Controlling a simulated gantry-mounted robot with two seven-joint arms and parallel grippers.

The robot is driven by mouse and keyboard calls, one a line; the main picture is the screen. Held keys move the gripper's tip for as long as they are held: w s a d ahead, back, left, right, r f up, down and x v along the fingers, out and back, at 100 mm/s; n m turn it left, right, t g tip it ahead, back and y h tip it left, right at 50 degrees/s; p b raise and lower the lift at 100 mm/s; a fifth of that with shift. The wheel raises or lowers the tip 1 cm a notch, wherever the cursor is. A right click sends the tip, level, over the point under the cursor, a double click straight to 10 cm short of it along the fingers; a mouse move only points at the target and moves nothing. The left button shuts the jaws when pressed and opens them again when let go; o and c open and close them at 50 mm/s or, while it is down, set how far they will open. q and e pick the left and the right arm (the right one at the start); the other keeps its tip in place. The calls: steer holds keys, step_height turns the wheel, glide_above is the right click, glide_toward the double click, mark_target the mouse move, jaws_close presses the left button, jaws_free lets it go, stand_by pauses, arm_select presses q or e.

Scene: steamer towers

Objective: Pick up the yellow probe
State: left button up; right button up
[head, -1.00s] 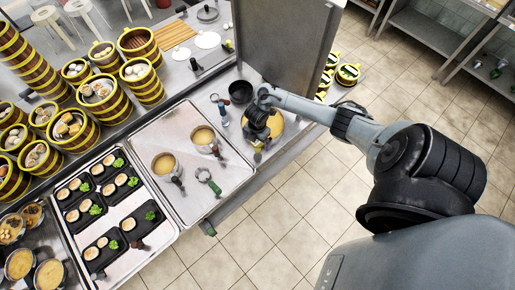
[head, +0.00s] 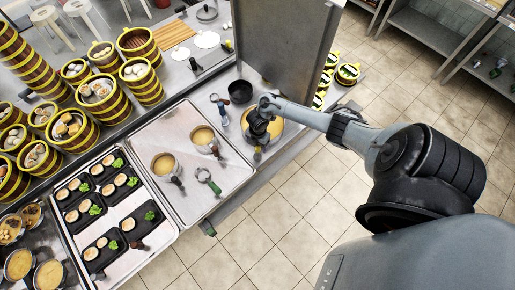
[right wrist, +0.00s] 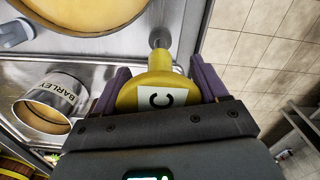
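The yellow probe (right wrist: 165,92) has a round head with a white label reading "C" and a metal shaft end beyond it. In the right wrist view it stands between the two purple fingers of my right gripper (right wrist: 160,82). The fingers flank the head closely; whether they press on it is unclear. In the head view my right gripper (head: 258,138) points down at the near side of a pot of yellow content (head: 276,128), and the probe is mostly hidden beneath it. My left gripper is not in view.
A metal tray (head: 227,172) holds more pots, including one labelled BARLEY (right wrist: 52,97), with other probes beside them. A dark bowl (head: 240,91) and a tall metal panel (head: 285,45) stand close behind my gripper. Steamer towers (head: 103,97) stand at left.

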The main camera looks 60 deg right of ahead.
steer(key=c, duration=0.5)
steer(key=shift+r, duration=0.75)
step_height(320, 180, up, 3)
steer(key=shift+f, duration=0.15)
steer(key=s+r, duration=0.2)
steer(key=s, duration=0.2)
steer(key=s+d+r, duration=0.1)
steer(key=s+r, duration=0.1)
steer(key=s, duration=0.1)
steer(key=s+r, duration=0.2)
steer(key=s, duration=0.2)
steer(key=shift+s+d+r+p, duration=0.3)
steer(key=shift+d+r+p, duration=0.05)
steer(key=shift+r+p, duration=0.05)
